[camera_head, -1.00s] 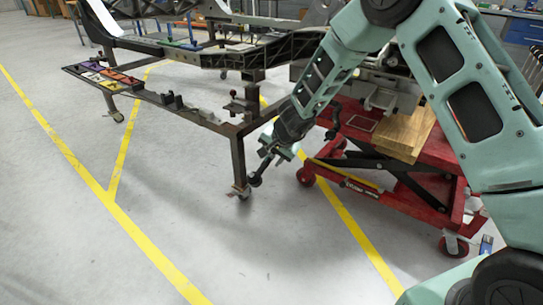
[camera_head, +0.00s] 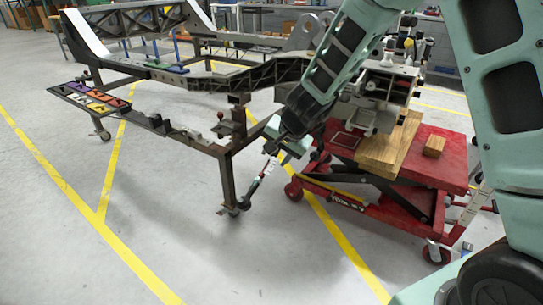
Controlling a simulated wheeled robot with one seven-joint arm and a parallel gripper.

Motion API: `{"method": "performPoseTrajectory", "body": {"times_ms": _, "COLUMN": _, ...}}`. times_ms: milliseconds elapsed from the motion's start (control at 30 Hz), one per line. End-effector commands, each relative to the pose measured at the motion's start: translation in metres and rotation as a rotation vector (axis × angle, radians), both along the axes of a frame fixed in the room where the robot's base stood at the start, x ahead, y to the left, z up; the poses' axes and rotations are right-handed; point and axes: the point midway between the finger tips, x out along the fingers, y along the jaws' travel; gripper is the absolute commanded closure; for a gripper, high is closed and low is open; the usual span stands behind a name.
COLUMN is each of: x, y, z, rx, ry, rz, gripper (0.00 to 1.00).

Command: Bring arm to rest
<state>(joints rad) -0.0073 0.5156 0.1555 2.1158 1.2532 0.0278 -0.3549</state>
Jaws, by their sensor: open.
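My gripper (camera_head: 277,149) is at the end of my pale green arm (camera_head: 330,62), which reaches down from the upper right. It points down and left, just right of the front leg of the dark chassis fixture (camera_head: 226,172). It is small in the view, and its fingers are partly lost against dark parts. A thin red and black tool-like rod (camera_head: 262,178) slants down from beside the gripper towards the leg's foot. I cannot tell whether the gripper touches it.
A red lift cart (camera_head: 440,160) with a wooden board (camera_head: 385,150), a small wooden block (camera_head: 434,146) and grey metal parts stands close right of the gripper. A tray of coloured pieces (camera_head: 92,97) is on the fixture's left. The floor in front, with yellow lines, is clear.

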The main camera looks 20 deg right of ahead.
Motion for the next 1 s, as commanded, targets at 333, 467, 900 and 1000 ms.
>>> {"method": "performPoseTrajectory", "body": {"times_ms": 333, "x": -0.003, "y": -0.001, "z": 0.004, "rx": 0.000, "ry": 0.002, "rz": -0.001, "gripper": 0.55}}
{"method": "performPoseTrajectory", "body": {"times_ms": 467, "x": -0.003, "y": -0.001, "z": 0.004, "rx": 0.000, "ry": 0.002, "rz": -0.001, "gripper": 0.55}}
{"method": "performPoseTrajectory", "body": {"times_ms": 900, "x": -0.102, "y": 0.104, "z": 0.054, "rx": 0.003, "ry": 0.021, "rz": 0.502, "gripper": 0.55}}
{"method": "performPoseTrajectory", "body": {"times_ms": 1000, "x": -0.165, "y": 0.130, "z": 0.068, "rx": -0.041, "ry": 0.060, "rz": 0.743, "gripper": 0.55}}
